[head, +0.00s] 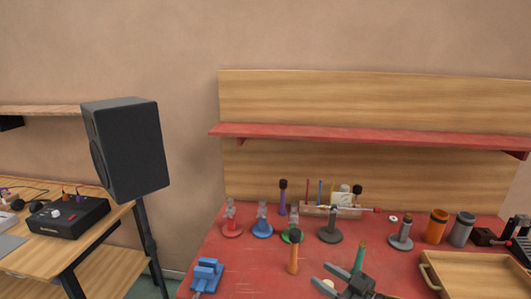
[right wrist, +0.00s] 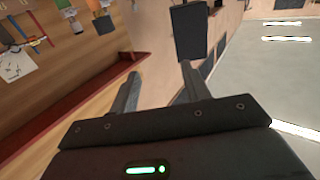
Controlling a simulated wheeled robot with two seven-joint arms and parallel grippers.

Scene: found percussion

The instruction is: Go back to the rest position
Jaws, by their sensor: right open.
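My right gripper (head: 337,280) shows at the bottom of the head view, above the front of the red workbench (head: 245,265). Its two fingers are spread apart with nothing between them. In the right wrist view the same gripper (right wrist: 162,85) is open and empty, tilted toward the wall and room. My left gripper is not in the head view.
On the bench are a blue vise (head: 207,274), several small stands, an orange-handled tool (head: 292,258), an orange cup (head: 436,226), a grey cup (head: 462,230) and a wooden tray (head: 428,279). A black speaker (head: 127,148) stands left, beside a wooden desk (head: 35,258).

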